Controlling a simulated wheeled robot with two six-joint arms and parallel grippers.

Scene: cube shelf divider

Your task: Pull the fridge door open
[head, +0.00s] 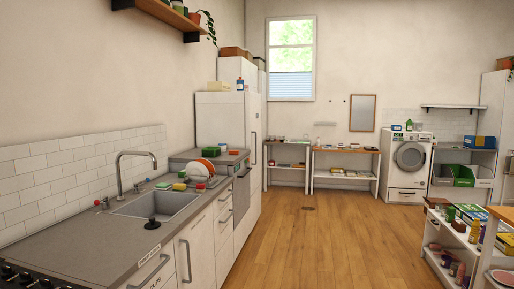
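A tall white unit that looks like the fridge (221,118) stands at the far end of the counter along the left wall. Its front faces right and I see it at a steep angle. A long vertical handle (254,147) shows on that front. The door looks shut, flush with the body. A carton and a bottle stand on top of the unit. Its lower left part is hidden by the raised counter end. Neither of my grippers is in view.
A counter with a sink (156,206) and dish rack runs along the left. A white shelf cart (462,242) with items stands at the right. Tables and a washing machine (408,160) line the back wall.

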